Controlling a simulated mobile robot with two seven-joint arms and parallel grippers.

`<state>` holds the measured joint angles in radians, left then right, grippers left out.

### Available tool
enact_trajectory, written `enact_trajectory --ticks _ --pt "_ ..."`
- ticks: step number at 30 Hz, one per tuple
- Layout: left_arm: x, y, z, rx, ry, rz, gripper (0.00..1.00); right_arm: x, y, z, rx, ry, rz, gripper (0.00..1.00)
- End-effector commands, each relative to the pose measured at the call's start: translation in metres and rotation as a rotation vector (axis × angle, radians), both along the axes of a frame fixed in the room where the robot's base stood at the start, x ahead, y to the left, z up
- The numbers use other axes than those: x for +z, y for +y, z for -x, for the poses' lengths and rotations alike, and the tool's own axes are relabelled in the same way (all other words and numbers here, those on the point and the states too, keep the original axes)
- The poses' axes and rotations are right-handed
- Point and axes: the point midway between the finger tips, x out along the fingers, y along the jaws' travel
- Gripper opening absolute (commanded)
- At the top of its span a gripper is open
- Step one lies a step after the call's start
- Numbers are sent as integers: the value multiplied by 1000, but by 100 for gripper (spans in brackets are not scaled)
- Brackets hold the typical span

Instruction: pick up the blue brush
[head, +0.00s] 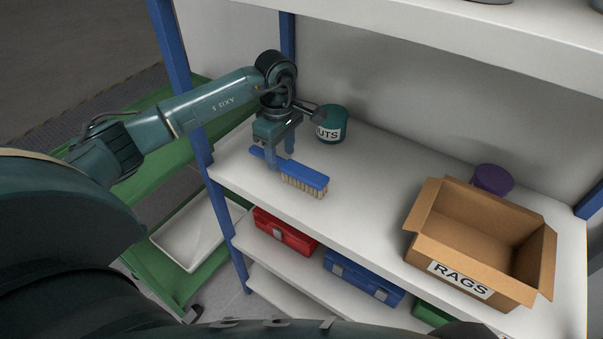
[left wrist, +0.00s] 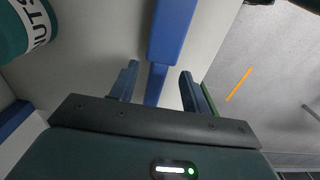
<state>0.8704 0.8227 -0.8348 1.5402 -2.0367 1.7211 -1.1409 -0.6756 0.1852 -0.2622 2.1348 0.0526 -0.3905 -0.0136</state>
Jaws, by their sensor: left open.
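The blue brush (head: 305,174) lies bristles down on the white shelf (head: 365,205), its thinner handle pointing left. My left gripper (head: 280,157) is over the handle from above, with one finger on each side of it. In the left wrist view the brush (left wrist: 173,30) runs up the picture, and its narrow handle lies between the two spread fingers of the gripper (left wrist: 158,74), with a gap on both sides. The gripper is open. The bristles are hidden in the left wrist view. My right gripper does not show.
A teal can labelled NUTS (head: 331,126) stands close behind the gripper. A cardboard box labelled RAGS (head: 425,228) and a purple can (head: 492,179) are at the right. A blue post (head: 196,130) stands at the shelf's left corner. The shelf's middle is clear.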

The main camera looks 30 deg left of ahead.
Motion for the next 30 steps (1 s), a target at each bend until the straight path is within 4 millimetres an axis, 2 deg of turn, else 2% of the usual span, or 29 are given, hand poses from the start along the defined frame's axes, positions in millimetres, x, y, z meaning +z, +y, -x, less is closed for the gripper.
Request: enact_trajectory --ticks 6,15,28,30 --pt "-30 2 -1 0 3 2 47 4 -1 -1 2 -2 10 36" --pt "-35 2 -1 0 0 0 47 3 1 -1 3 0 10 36" --pt "-35 2 -1 0 0 1 12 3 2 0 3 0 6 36" --pt "-34 2 -1 0 -1 1 11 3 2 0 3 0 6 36"
